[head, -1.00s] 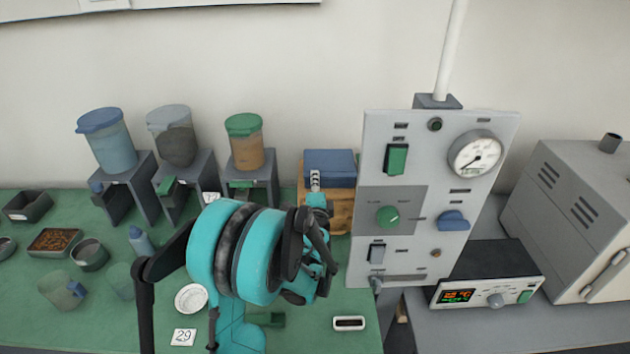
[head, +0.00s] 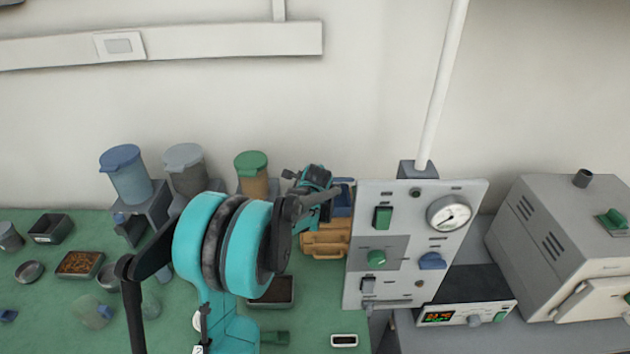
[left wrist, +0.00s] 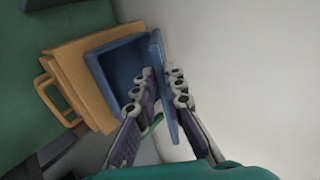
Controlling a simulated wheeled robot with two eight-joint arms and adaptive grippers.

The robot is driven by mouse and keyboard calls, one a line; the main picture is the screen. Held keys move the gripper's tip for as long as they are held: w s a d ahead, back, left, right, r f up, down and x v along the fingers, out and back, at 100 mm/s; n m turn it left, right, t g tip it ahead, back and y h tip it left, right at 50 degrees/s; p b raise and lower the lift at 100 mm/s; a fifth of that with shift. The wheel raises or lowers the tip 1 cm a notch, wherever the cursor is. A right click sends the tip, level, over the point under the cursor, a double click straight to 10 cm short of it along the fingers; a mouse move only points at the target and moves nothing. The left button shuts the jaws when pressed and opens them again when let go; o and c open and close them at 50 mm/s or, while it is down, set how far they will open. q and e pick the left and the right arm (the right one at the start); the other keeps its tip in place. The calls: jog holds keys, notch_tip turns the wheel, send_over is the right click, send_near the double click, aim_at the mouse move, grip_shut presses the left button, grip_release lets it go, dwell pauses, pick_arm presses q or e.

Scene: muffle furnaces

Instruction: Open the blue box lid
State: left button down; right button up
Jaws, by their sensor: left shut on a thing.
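The blue box (left wrist: 112,72) sits on an orange-brown wooden case (left wrist: 78,60) with a handle. In the left wrist view its lid (left wrist: 160,70) stands raised, roughly upright, and the hollow inside shows. My left gripper (left wrist: 162,92) is shut on the lid, with fingers on both sides of it. In the head view the left gripper (head: 338,190) is above the wooden case (head: 325,240), and only part of the blue box (head: 344,200) shows behind it. My right gripper is in neither view.
The grey control panel (head: 400,275) with a gauge stands close to the right of the box. Lidded containers, including a green-lidded one (head: 252,180), stand to the left. The wall (head: 380,100) is close behind. A dark tray (head: 272,292) lies on the green bench in front.

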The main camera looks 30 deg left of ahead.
pick_arm(q)
jog(key=w+a+r+g+p, duration=0.1)
jog(key=w+r+g+h+p, duration=0.1)
jog(key=r, duration=0.1)
jog(key=shift+w+a+g+p, duration=0.3)
jog(key=shift+w+a+p, duration=0.05)
jog(key=shift+a+p, duration=0.05)
jog(key=shift+w+a+r+p, duration=0.4)
jog(key=shift+w, duration=0.3)
jog(key=c, duration=1.6)
grip_release()
jog(key=shift+w+a, duration=0.1)
jog(key=v, duration=1.2)
jog(key=shift+a, duration=0.15)
